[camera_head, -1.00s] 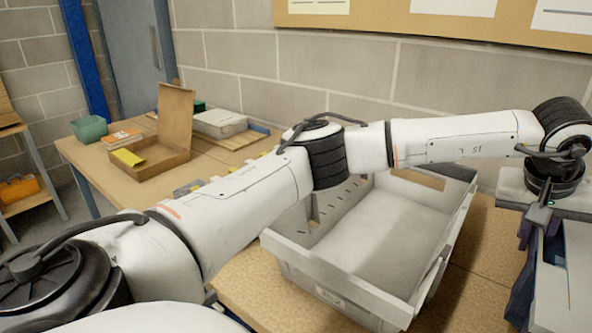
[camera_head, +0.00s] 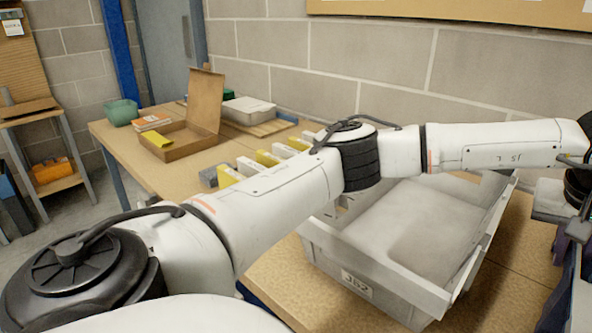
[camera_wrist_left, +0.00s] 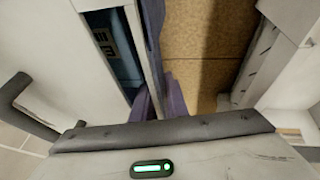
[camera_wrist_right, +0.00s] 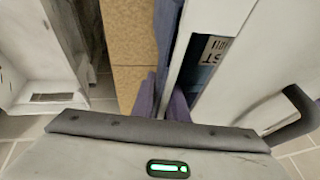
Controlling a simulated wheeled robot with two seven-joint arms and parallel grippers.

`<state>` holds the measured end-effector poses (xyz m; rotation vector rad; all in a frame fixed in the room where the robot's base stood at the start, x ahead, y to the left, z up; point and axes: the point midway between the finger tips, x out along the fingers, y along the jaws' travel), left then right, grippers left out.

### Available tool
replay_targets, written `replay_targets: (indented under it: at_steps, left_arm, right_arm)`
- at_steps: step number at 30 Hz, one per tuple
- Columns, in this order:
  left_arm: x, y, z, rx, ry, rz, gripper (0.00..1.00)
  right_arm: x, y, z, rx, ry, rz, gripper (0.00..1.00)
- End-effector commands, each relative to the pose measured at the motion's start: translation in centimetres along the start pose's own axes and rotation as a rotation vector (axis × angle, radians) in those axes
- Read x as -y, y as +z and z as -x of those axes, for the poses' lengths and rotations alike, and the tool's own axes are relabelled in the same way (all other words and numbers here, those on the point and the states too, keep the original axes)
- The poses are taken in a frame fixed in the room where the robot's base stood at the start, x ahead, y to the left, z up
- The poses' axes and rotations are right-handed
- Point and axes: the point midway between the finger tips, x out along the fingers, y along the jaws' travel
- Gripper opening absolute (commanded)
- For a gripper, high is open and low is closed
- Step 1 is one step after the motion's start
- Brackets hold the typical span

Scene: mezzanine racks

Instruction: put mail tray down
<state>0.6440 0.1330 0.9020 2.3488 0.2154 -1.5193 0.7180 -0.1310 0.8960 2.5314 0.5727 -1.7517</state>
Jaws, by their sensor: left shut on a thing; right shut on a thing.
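A pale grey-white tray-like thing (camera_wrist_left: 40,50) with a dark blue inside and a label is held between both grippers. Part of it shows at the lower right of the head view (camera_head: 580,305), and its other end shows in the right wrist view (camera_wrist_right: 240,50). My left gripper (camera_wrist_left: 159,95) is shut on one wall, its purple fingers on either side. My right gripper (camera_wrist_right: 162,95) is shut on the wall at the other end and is outside the head view. I cannot tell whether the held tray touches anything below.
A grey tray with a label (camera_head: 357,285) stands on the wooden table (camera_head: 275,285), partly behind my left arm. An open cardboard box (camera_head: 185,150), a green bin (camera_head: 121,112) and yellow and white items (camera_head: 268,158) occupy the table's left. A block wall stands behind.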

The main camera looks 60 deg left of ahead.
Motion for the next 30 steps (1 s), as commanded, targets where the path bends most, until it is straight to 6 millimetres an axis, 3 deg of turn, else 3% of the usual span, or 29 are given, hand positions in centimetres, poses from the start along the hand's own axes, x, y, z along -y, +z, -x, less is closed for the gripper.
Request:
replay_targets:
  at_steps: [1, 2, 5, 16, 30]
  left_arm:
    - [-0.5, 0.2, -0.2, -0.005, 0.015, -0.002, 0.0]
    - [-0.5, 0.2, -0.1, -0.001, 0.012, -0.003, 0.18]
    - [-0.4, 0.2, 0.0, -0.001, 0.01, -0.003, 0.32]
    - [-0.4, 0.0, 0.8, -0.003, 0.01, -0.003, 0.32]
    - [-0.3, 0.0, 7.3, -0.003, 0.009, -0.003, 0.32]
  right_arm:
    - [0.5, 0.1, -0.5, -0.003, -0.01, 0.007, 0.0]
    - [0.5, 0.1, -0.3, 0.003, -0.01, 0.006, 0.18]
    - [0.5, 0.1, -0.3, 0.003, -0.009, 0.005, 0.32]
    - [0.4, 0.0, -0.2, 0.0, -0.007, 0.005, 0.32]
    - [0.3, 0.0, -0.1, -0.002, -0.005, 0.003, 0.32]
